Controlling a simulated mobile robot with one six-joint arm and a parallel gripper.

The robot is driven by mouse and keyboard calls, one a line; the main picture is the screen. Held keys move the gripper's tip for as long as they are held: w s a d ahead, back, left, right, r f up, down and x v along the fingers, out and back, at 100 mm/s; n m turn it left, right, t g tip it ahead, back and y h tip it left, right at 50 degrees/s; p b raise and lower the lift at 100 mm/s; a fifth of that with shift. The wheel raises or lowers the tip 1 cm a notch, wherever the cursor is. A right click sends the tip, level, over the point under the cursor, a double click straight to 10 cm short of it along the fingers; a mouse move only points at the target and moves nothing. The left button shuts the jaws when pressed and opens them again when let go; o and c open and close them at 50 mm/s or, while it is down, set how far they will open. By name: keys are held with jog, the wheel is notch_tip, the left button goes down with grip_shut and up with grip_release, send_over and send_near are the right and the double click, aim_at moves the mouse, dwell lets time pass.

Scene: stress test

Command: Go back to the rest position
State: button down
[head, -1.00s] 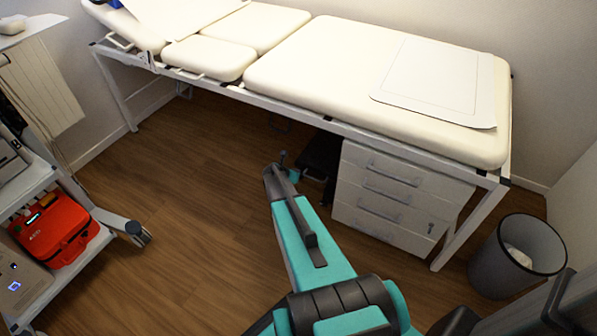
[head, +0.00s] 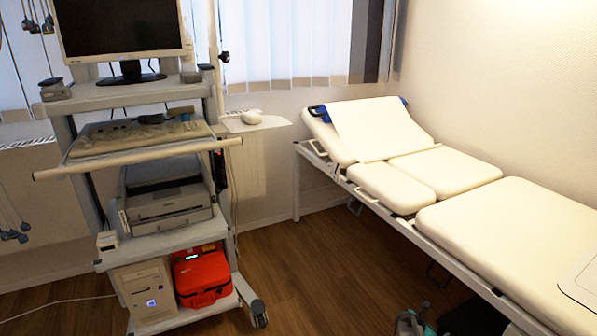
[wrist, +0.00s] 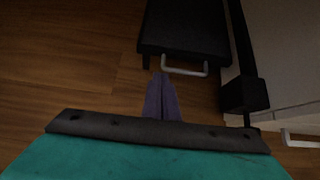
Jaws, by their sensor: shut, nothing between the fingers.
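My gripper (wrist: 162,98) shows in the wrist view as two purple-grey fingers pressed together, with nothing between them. It points over the wooden floor (wrist: 70,60), toward a low black step (wrist: 185,28) with a pale handle bar. In the head view only a small teal and grey part of my arm shows at the bottom edge, right of centre. The fingers cannot be made out there.
A cream examination couch (head: 450,172) stands along the right wall. An equipment cart (head: 178,240) with a monitor (head: 122,28), printer (head: 168,208) and red case (head: 203,277) stands at left. Floor between them is clear.

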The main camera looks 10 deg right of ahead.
jog(key=s+a+r+y+p, duration=0.1)
jog(key=s+a+p, duration=0.15)
jog(key=a, duration=0.55)
jog(key=s+a+r+y+p, duration=0.1)
jog(key=a+r+p, duration=0.1)
jog(key=a+p, duration=0.35)
jog(key=s+a+r+p, duration=0.1)
jog(key=s+a+p, duration=0.1)
jog(key=a, duration=0.7)
jog(key=s+a+r+m+g+y+p, duration=0.2)
jog(key=s+a+r+m+g+y, duration=0.1)
jog(key=s+a+m, duration=0.8)
jog(key=s+a+r+m+g+y+p, duration=0.3)
jog(key=s+a+m, duration=0.7)
jog(key=s, duration=1.1)
jog(key=shift+s+a+r+m+g+y+p, duration=0.15)
jog(key=shift+a+r+m+g+y+p, duration=0.35)
jog(key=shift+a+r+g, duration=0.9)
jog(key=shift+r, duration=0.3)
